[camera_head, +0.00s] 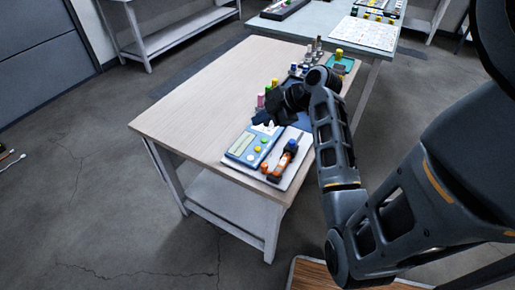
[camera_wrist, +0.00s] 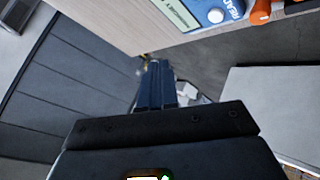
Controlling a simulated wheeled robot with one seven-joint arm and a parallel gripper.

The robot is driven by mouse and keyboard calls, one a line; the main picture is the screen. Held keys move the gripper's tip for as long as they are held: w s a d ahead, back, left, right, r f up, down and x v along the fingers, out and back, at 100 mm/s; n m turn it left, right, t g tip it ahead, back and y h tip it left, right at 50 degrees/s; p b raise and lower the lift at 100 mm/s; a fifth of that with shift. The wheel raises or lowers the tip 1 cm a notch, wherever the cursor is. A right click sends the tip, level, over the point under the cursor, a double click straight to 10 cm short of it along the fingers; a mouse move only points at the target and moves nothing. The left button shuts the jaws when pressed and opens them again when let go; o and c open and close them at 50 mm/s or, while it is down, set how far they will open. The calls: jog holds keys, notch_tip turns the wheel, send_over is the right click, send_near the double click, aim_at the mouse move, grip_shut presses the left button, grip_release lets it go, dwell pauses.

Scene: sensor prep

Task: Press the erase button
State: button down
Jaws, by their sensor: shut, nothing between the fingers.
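A light blue device (camera_head: 255,146) with a display and several coloured buttons lies on a white board at the near end of the wooden table. I cannot tell which button is erase. My gripper (camera_head: 264,118) is beside the device's far end in the head view, partly hidden by the arm. In the wrist view its fingers (camera_wrist: 158,66) are together, with nothing between them and apart from the device.
Small coloured bottles (camera_head: 262,99) and metal parts stand farther back on the wooden table (camera_head: 205,105). The table's left side is clear.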

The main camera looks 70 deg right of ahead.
aim_at(260, 149)
jog(key=shift+f+b, duration=3.2)
jog(key=shift+f, duration=1.15)
jog(key=shift+f, duration=0.1)
jog(key=shift+f+b, duration=0.35)
jog(key=shift+f+b, duration=0.3)
jog(key=shift+f, duration=0.1)
jog(key=shift+r, duration=0.1)
jog(key=shift+r+p, duration=0.65)
jog(key=shift+r, duration=0.15)
jog(key=shift+r, duration=0.1)
jog(key=shift+r+p, duration=2)
jog(key=shift+r, duration=0.45)
